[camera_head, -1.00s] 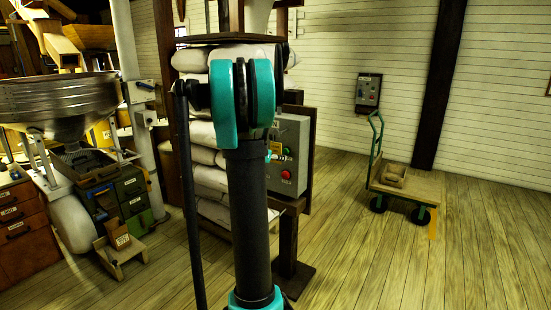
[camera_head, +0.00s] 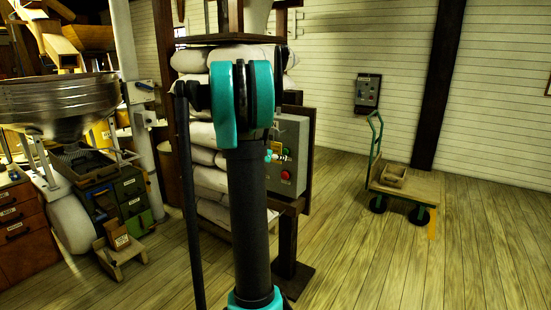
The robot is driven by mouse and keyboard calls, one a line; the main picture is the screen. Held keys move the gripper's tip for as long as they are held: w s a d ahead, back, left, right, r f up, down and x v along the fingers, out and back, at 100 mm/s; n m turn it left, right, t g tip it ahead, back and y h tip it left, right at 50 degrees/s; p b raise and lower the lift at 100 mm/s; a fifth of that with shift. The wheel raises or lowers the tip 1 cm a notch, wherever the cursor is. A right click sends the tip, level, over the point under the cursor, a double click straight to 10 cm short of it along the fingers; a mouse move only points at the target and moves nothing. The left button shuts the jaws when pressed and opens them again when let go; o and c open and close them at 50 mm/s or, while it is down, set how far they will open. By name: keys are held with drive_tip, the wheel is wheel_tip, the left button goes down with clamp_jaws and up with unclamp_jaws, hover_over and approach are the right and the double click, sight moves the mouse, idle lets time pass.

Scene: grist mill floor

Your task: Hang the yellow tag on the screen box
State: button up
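I cannot make out a yellow tag for certain. A small yellow-orange strip (camera_head: 433,224) shows at the front right corner of the hand cart, too small to identify. The screen box may be the dark open tray-like box (camera_head: 84,166) under the metal hopper at the left; I cannot confirm it. My black and teal arm stands upright in the middle and hides what is behind it. A small teal and white part shows past its right side, in front of the grey control box. No gripper fingers can be made out.
White sacks (camera_head: 207,180) are stacked on a rack behind my arm. A grey control box (camera_head: 290,150) is at its right. The metal hopper (camera_head: 58,106) and drawers (camera_head: 22,225) are at left. A green hand cart (camera_head: 415,187) stands at right; the floor (camera_head: 370,265) before it is clear.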

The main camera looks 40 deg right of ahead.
sight(284, 153)
drive_tip(key=shift+w+d, duration=0.3)
drive_tip(key=shift+d, duration=0.4)
drive_tip(key=shift+w+d, duration=0.25)
drive_tip(key=shift+d, duration=0.5)
drive_tip(key=shift+w+d, duration=0.3)
drive_tip(key=shift+d, duration=0.4)
idle(0.4)
drive_tip(key=shift+f, duration=0.65)
idle(0.6)
drive_tip(key=o, duration=1.2)
drive_tip(key=shift+c, duration=0.2)
drive_tip(key=shift+a, duration=0.1)
drive_tip(key=v, duration=1.2)
drive_tip(key=s+a+f+n+y, duration=0.4)
drive_tip(key=s+a+f, duration=0.3)
drive_tip(key=a, duration=0.5)
drive_tip(key=s+a+f+n+y, duration=0.4)
drive_tip(key=s+a+f, duration=0.4)
drive_tip(key=a, duration=0.5)
drive_tip(key=s+a+f+n+g+y, duration=0.1)
drive_tip(key=s+a+f+n+y, duration=0.3)
drive_tip(key=s+a+f, duration=0.3)
drive_tip(key=s+a+n, duration=0.1)
drive_tip(key=s+a, duration=0.3)
drive_tip(key=a, duration=0.1)
drive_tip(key=shift+a+f+n, duration=0.2)
drive_tip(key=shift+a+n, duration=0.1)
drive_tip(key=shift+a, duration=0.1)
